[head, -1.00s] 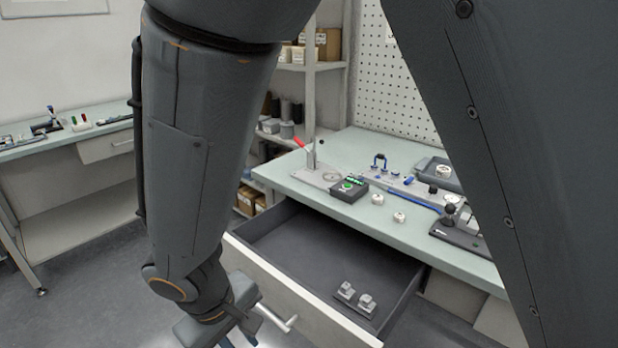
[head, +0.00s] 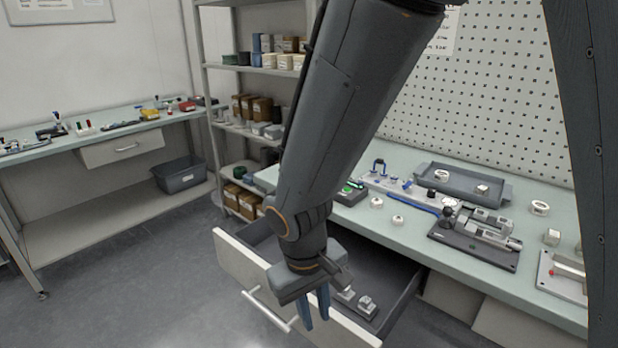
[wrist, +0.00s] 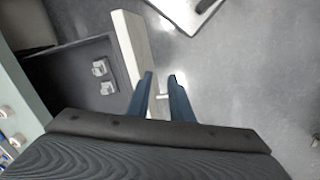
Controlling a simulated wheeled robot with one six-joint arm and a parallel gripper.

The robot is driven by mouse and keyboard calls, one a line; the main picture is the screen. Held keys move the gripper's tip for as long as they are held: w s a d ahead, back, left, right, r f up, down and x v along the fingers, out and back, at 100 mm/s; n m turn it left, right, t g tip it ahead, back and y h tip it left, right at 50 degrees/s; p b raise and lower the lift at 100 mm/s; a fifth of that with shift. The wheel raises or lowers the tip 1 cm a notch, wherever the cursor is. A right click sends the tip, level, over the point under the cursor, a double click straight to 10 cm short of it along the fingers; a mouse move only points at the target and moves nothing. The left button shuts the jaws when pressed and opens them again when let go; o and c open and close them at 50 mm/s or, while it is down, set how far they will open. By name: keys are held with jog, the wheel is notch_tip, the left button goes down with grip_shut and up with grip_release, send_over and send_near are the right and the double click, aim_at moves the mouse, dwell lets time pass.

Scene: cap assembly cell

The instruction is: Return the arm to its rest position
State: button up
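My gripper (head: 315,308) hangs pointing down over the front of the open drawer (head: 240,262) in the head view. Its two blue fingers are apart with nothing between them. In the wrist view the gripper (wrist: 160,78) also shows open and empty, with the drawer's front panel (wrist: 133,50) and handle below it. My arm covers part of the drawer and the bench behind it.
Metal blocks (head: 366,304) sit inside the open drawer. The workbench (head: 405,238) carries a black fixture (head: 470,247), a grey tray (head: 465,183) and small round parts. Shelves (head: 262,130) stand behind. The floor (head: 130,290) at left is clear.

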jog(key=d+r+m, duration=0.2)
jog(key=d+m, duration=0.1)
jog(key=d, duration=0.6)
jog(key=d+r+m+y, duration=0.1)
jog(key=d+r+m, duration=0.1)
jog(key=d, duration=0.7)
jog(key=shift+s+d+m, duration=0.15)
jog(key=shift+s+m, duration=0.25)
